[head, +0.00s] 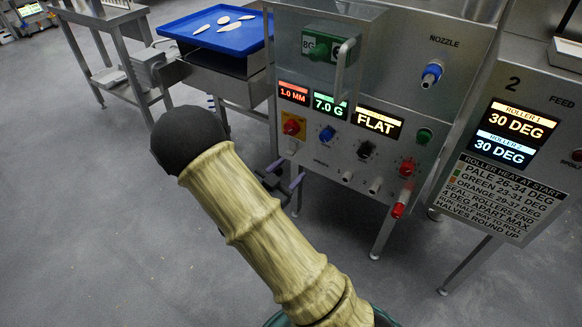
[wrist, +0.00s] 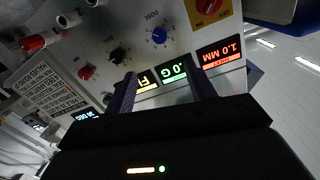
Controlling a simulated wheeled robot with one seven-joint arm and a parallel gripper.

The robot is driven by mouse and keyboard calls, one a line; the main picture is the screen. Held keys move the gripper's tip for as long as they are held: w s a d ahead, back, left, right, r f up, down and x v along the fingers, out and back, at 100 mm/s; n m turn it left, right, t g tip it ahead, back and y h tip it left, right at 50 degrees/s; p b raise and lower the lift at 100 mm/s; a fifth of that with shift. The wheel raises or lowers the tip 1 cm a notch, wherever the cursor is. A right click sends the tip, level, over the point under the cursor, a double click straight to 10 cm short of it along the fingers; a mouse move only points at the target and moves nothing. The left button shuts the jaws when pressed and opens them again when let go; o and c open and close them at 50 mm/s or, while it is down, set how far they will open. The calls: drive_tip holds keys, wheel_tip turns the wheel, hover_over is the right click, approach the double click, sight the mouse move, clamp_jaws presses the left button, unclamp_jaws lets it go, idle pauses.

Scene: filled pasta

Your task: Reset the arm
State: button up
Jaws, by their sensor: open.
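My arm (head: 240,215) reaches up from the bottom of the head view, with tan, bamboo-like links and a black rounded joint at its top. My gripper (head: 285,173) shows only in part behind the arm, its purple fingers low by the machine's front. In the wrist view my gripper (wrist: 159,68) has its two purple fingers apart, with nothing between them. They point at the control panel (wrist: 110,25), which appears upside down there. I cannot tell the exact gap between fingertips and panel.
The machine (head: 335,180) carries knobs, a red-tipped lever (head: 403,203) and displays reading 1.0 MM, 7.0 G and FLAT. A second machine (head: 505,150) at right shows 30 DEG twice. A blue tray (head: 185,25) with several pale pieces stands behind. Grey floor (head: 70,220) is clear at left.

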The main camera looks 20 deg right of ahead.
drive_tip(key=shift+w, duration=0.1)
idle(0.3)
drive_tip(key=s+a+r+n+g+y, duration=0.3)
drive_tip(key=a+n+y, duration=0.4)
drive_tip(key=y, duration=0.6)
drive_tip(key=s+d+r+n+g+y, duration=0.1)
drive_tip(key=s+d+n+g, duration=0.15)
drive_tip(key=s, duration=0.45)
drive_tip(key=s+d+r+n+g, duration=0.1)
drive_tip(key=s+n+g, duration=0.1)
drive_tip(key=s+n, duration=0.35)
wheel_tip(320, 180, up, 38)
drive_tip(key=s+m+p, duration=0.1)
drive_tip(key=s+p, duration=0.1)
drive_tip(key=p, duration=3.7)
drive_tip(key=shift+f+m, duration=0.15)
drive_tip(key=shift+m, duration=0.15)
drive_tip(key=shift+w, duration=0.1)
